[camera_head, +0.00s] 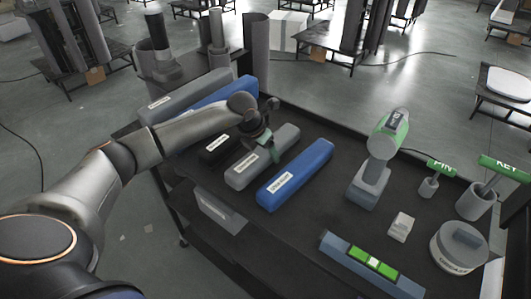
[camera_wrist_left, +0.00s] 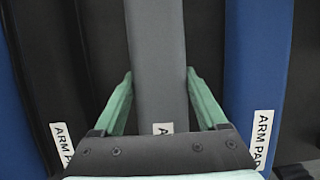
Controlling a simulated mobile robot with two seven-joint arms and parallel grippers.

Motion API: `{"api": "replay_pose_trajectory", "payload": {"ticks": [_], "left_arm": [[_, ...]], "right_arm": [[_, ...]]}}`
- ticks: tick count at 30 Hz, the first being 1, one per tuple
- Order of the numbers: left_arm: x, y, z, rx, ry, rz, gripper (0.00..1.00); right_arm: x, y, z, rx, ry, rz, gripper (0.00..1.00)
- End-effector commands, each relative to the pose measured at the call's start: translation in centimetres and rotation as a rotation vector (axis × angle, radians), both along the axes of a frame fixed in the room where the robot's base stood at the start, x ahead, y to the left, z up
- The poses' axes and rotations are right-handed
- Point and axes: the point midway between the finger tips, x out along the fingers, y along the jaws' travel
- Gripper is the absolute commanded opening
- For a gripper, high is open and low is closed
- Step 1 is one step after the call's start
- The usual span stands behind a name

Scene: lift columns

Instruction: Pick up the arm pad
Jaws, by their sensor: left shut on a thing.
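A grey arm pad (camera_head: 238,179) lies on the dark cart top; it also shows in the left wrist view (camera_wrist_left: 157,40), its label partly hidden by my gripper. My left gripper (camera_head: 268,150) is over the pad's middle, its green fingers (camera_wrist_left: 158,75) on either side, shut on it. A blue arm pad (camera_head: 300,176) lies to the right, labelled ARM PAD in the left wrist view (camera_wrist_left: 258,70). A black pad (camera_head: 216,150) lies to the left of the grey one. My right gripper is not in view.
Long grey and blue pads (camera_head: 186,94) lie along the cart's far left. A green-and-grey drill-like tool (camera_head: 385,145), a small white block (camera_head: 400,226), a round grey tin (camera_head: 457,250), and PIN (camera_head: 441,166) and KEY (camera_head: 503,167) holders stand to the right. A blue level-like bar (camera_head: 365,262) lies in front.

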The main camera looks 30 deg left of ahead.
Motion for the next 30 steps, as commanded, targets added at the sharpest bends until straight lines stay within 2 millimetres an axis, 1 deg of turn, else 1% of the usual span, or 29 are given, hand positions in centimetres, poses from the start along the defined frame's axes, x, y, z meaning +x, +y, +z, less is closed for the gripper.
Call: {"api": "replay_pose_trajectory", "payload": {"ticks": [5,8,10,11,14,18,20,24,30], "left_arm": [[0.2,0.0,1.0,-0.001,-0.006,0.000,0.00],[0.2,0.0,2.2,0.000,-0.009,-0.001,0.00],[0.2,0.0,3.3,0.000,-0.009,-0.001,0.00],[-0.1,-0.1,3.7,0.000,-0.008,-0.003,0.00],[-1.4,-0.6,5.3,0.002,-0.008,-0.004,0.00],[-3.8,-1.7,8.4,0.003,-0.009,-0.004,0.00],[-5.0,-2.2,9.6,0.003,-0.009,-0.005,0.00],[-7.7,-3.3,10.6,0.003,-0.005,-0.003,0.00],[-10.7,-4.7,12.0,0.001,-0.005,-0.001,0.00]], "right_arm": [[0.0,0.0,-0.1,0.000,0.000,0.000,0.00],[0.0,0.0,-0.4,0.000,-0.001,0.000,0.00],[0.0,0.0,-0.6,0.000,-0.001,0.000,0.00],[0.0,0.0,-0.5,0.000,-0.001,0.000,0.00],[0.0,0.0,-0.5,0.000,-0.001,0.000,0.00],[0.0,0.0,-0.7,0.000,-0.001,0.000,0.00],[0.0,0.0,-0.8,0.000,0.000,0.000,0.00],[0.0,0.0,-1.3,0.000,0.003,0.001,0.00],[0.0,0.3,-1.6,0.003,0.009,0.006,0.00]]}}
